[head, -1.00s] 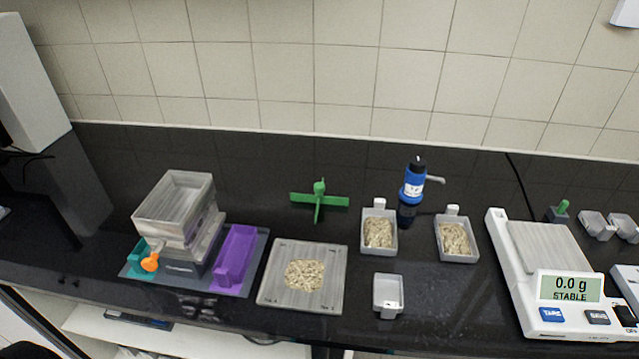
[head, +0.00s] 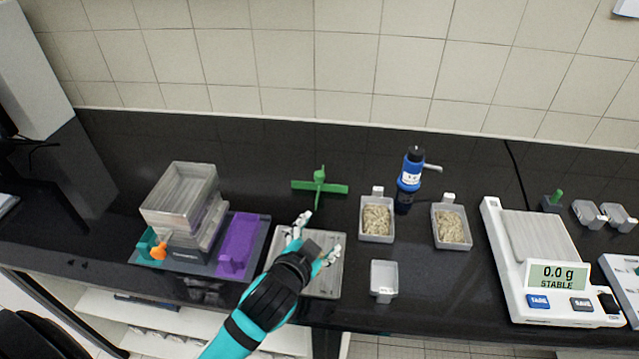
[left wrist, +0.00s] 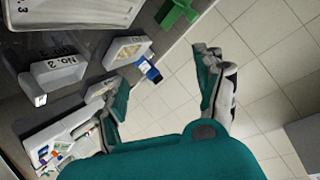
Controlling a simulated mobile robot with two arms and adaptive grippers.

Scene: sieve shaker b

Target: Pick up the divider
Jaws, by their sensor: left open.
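The divider is a green cross-shaped piece with an upright knob (head: 319,187), standing on the black bench behind the square plate. It also shows at the top of the left wrist view (left wrist: 178,13). My left gripper (head: 318,233) is open and empty, over the square grey plate (head: 326,285), in front of the divider and apart from it. In the left wrist view its two fingers (left wrist: 165,90) are spread wide. The grain seen earlier on the plate is hidden by my gripper. My right gripper is not in view.
A sieve stack (head: 180,200) and purple tray (head: 238,245) stand left. Two grain-filled trays (head: 377,239) (head: 468,243), an empty tray (head: 384,292) and a blue bottle (head: 410,178) stand right of the plate. A scale (head: 520,285) reads 0.0 g. Bench around the divider is clear.

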